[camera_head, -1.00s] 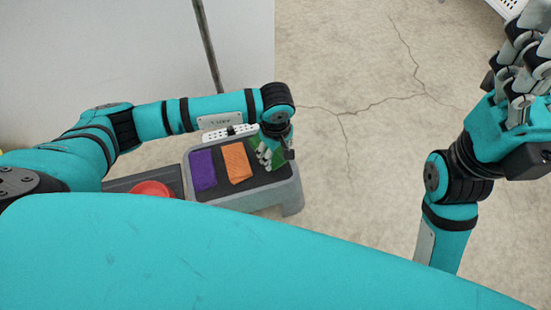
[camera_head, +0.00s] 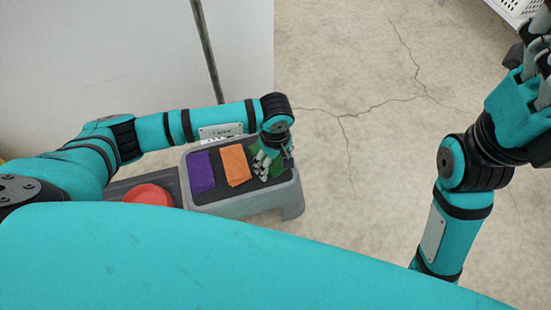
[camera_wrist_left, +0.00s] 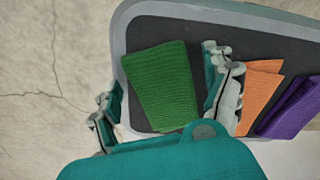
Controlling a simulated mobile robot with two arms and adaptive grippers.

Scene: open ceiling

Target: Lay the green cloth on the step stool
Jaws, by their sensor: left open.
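The green cloth (camera_head: 278,168) lies folded flat on the right end of the step stool (camera_head: 240,206), partly hidden by my left gripper in the head view. In the left wrist view, the green cloth (camera_wrist_left: 163,85) rests wholly on the dark top of the step stool (camera_wrist_left: 240,32). My left gripper (camera_head: 268,163) is open and empty over it. In the wrist view its fingers (camera_wrist_left: 160,90) stand apart on either side of the cloth. My right gripper (camera_head: 532,85) is at the right edge of the head view, partly cut off, far from the stool.
An orange cloth (camera_head: 235,165) and a purple cloth (camera_head: 201,172) lie beside the green one on the stool. A red round object (camera_head: 148,195) sits left of the stool on a dark surface. A white basket (camera_head: 520,8) is at the top right. The cracked floor right of the stool is clear.

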